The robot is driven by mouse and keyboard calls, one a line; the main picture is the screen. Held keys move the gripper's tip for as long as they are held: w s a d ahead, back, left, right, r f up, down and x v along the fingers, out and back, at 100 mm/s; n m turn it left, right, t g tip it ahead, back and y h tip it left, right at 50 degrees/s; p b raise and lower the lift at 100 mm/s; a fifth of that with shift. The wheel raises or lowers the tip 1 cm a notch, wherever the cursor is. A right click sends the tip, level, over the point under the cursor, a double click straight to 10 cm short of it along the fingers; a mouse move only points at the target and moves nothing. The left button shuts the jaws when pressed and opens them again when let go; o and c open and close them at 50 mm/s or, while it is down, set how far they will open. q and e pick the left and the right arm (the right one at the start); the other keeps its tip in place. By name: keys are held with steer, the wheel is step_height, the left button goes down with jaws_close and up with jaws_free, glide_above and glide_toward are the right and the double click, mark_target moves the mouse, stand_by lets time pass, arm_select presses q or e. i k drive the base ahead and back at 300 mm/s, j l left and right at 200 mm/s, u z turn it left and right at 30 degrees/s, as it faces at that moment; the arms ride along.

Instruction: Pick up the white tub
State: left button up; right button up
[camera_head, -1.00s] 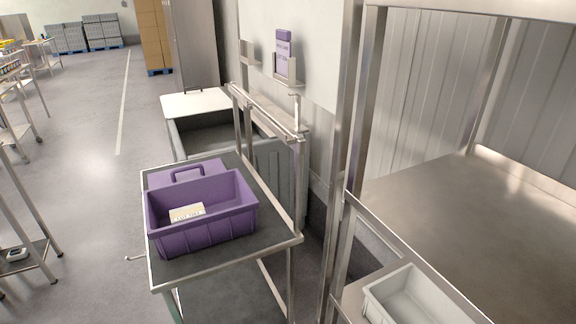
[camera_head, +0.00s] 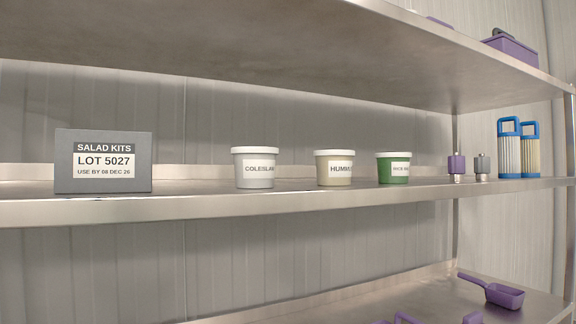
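The white tub (camera_head: 253,168) has a white lid and a label reading "COLESLAW", its end cut off by the tub's curve. It stands upright on the middle steel shelf (camera_head: 300,201), near the centre of the head view. To its right, apart from it, stand a beige tub (camera_head: 335,168) labelled "HUMMUS", partly readable, and a green tub (camera_head: 394,168), both with white lids. Neither of my grippers shows in the head view.
A grey box or sign (camera_head: 103,161) reading "SALAD KITS LOT 5027" stands left on the same shelf. Small fittings (camera_head: 456,167) and blue-framed cylinders (camera_head: 509,149) are to the right. An upper shelf (camera_head: 250,50) hangs above. A purple scoop (camera_head: 491,291) lies on the lower shelf.

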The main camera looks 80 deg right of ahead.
mark_target(254, 167)
steer(key=l+z, duration=0.1)
steer(key=z, duration=2.05)
